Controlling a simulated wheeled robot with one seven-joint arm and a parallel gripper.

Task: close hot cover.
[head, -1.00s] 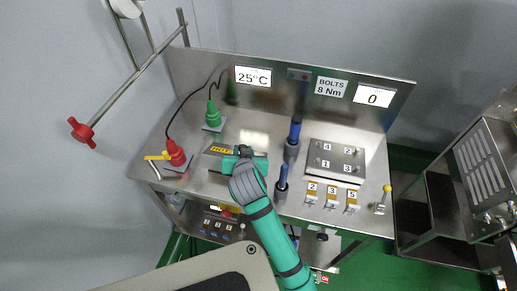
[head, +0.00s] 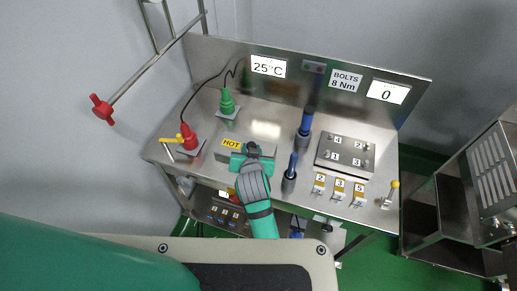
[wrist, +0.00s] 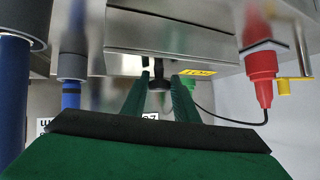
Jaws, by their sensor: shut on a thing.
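The hot cover (head: 226,152) is a grey steel cover with a yellow HOT label, left of centre on the steel bench in the head view. In the wrist view, which is upside down, the cover (wrist: 175,35) is the steel block at the top, with its label at the right. My gripper (wrist: 160,80) is shut on the cover's dark knob, between its two green fingers. In the head view my gripper (head: 246,152) reaches the cover from the front and hides part of it. How far the cover stands open is hard to tell.
Left of the cover stand a red plug (head: 188,138) with a yellow lever and a green plug (head: 227,104). To the right are two blue-handled tools (head: 292,168) in holders and a bolted plate (head: 346,149). Cables run behind the plugs. A lower shelf holds a control box (head: 218,210).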

